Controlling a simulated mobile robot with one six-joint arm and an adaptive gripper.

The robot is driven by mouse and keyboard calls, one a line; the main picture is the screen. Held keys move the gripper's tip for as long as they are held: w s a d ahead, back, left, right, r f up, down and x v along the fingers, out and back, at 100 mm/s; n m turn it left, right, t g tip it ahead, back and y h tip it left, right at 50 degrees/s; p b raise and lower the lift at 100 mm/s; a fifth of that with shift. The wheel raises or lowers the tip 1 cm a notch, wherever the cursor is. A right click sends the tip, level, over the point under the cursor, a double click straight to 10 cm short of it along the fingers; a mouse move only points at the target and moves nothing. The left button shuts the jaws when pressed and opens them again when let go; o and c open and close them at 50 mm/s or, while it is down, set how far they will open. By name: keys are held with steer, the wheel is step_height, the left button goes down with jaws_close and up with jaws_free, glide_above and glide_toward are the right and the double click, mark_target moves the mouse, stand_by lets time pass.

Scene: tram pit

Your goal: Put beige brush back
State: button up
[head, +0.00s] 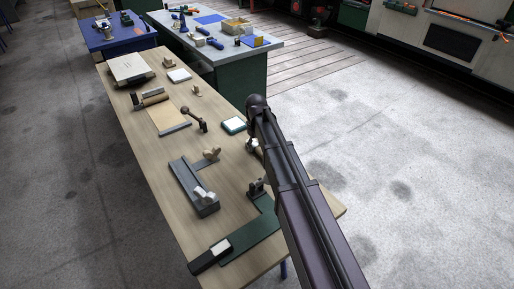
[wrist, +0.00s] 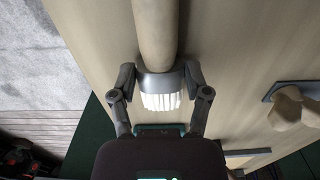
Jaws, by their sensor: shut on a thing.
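The beige brush (wrist: 156,35) shows in the wrist view, with a thick beige handle, a grey collar and white bristles (wrist: 160,101). My gripper (wrist: 160,76) is shut on it, one finger on each side of the grey collar. The handle runs to the top of the picture and its far end is cut off. The wooden worktop lies beneath; I cannot tell whether the brush touches it. In the head view my arm hides most of the gripper and brush, near the right edge of the long wooden table (head: 150,185).
A white pad with green edge (head: 234,125) lies close by. A wooden knob (head: 211,154) is on a dark grey plate; a knob also shows in the wrist view (wrist: 292,107). Dark green and grey bars (head: 250,236) lie at the near end. Several tools stand further back.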

stand_by(0.3)
steer(key=o, duration=1.2)
steer(key=shift+f, duration=0.25)
step_height(320, 180, up, 14)
steer(key=p, duration=1.3)
steer(key=shift+s, duration=0.1)
steer(key=s+d+m, duration=0.2)
steer(key=s+d, duration=0.3)
steer(key=s, duration=0.2)
steer(key=s+d+m, duration=0.2)
steer(key=s+d, duration=0.3)
steer(key=s, duration=0.2)
steer(key=s+d+m, duration=0.2)
steer(key=s+d, duration=0.3)
steer(key=s, duration=0.2)
steer(key=shift+s+d+m, duration=0.15)
steer(key=shift+s+m, duration=0.2)
steer(key=shift+m, duration=0.05)
